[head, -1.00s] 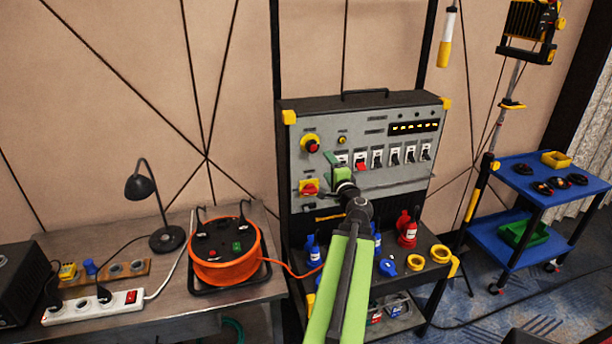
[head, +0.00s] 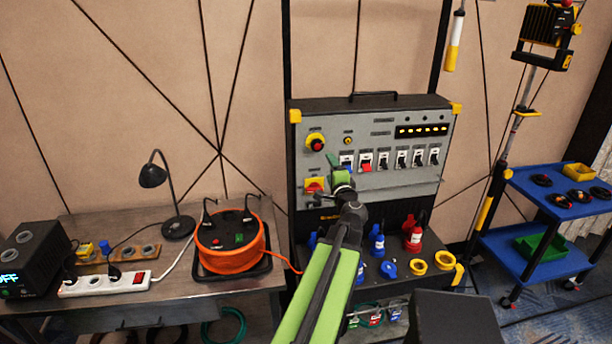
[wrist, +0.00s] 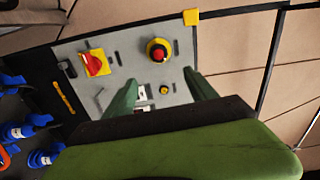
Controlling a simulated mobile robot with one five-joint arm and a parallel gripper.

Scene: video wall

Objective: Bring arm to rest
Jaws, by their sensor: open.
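My green arm reaches up from the bottom of the head view toward the grey control panel (head: 380,133). My gripper (head: 337,165) is in front of the panel's left part, by the leftmost switches, and partly hides them. In the wrist view its two green fingers (wrist: 160,90) stand apart, with nothing seen between them. Past them the wrist view shows a red emergency button on a yellow ring (wrist: 158,53) and a red rotary switch on a yellow plate (wrist: 95,63). I cannot tell the gap between fingertips and panel.
A wooden bench (head: 110,215) at left holds an orange cable reel (head: 228,262), a desk lamp (head: 153,176), a white power strip (head: 95,286) and a black box (head: 30,255). Blue and red plugs stand on the shelf below the panel. A blue cart (head: 545,210) stands at right.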

